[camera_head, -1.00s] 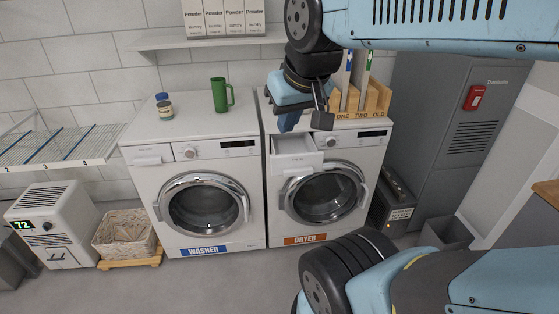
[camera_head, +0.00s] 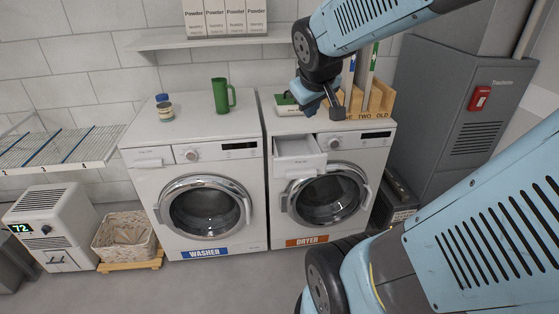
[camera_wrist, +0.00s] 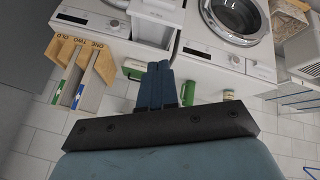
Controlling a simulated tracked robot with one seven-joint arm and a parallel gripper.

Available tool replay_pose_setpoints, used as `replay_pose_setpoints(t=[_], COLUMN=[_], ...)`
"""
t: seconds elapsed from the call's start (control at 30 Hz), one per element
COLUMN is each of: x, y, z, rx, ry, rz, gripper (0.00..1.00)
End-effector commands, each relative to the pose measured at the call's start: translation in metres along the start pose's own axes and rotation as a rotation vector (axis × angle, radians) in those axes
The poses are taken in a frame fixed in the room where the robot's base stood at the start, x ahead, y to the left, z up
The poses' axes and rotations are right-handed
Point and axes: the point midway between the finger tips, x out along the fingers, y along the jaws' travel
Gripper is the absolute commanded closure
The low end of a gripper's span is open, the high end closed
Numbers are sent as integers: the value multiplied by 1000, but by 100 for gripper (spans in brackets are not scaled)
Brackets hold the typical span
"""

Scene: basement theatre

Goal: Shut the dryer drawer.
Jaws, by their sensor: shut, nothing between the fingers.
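The dryer (camera_head: 330,185) stands right of the washer, with an orange DRYER label at its base. Its white drawer (camera_head: 298,158) is pulled out at the upper left of the dryer front. The drawer also shows at the top of the wrist view (camera_wrist: 155,24). My gripper (camera_head: 312,110) is shut and empty. In the head view it appears above and behind the drawer, over the dryer top. In the wrist view its closed blue fingers (camera_wrist: 157,68) point toward the drawer, with no clear contact.
A wooden rack (camera_head: 373,103) marked ONE, TWO, OLD stands on the dryer, right of my gripper. A green-and-white item (camera_head: 286,102) lies left of it. A green mug (camera_head: 222,95) and small jar (camera_head: 164,108) stand on the washer (camera_head: 200,190). A shelf (camera_head: 200,41) hangs above.

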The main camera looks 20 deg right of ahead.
Motion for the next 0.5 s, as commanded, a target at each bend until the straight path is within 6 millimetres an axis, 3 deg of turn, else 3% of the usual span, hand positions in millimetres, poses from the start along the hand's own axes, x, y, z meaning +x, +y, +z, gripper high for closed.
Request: replay_pose_setpoints(t=[0.2,0.5], x=[66,154], y=[42,74], z=[-13,-9], rx=[-179,-453], ry=[11,47], rz=[85,85], gripper=[100,100])
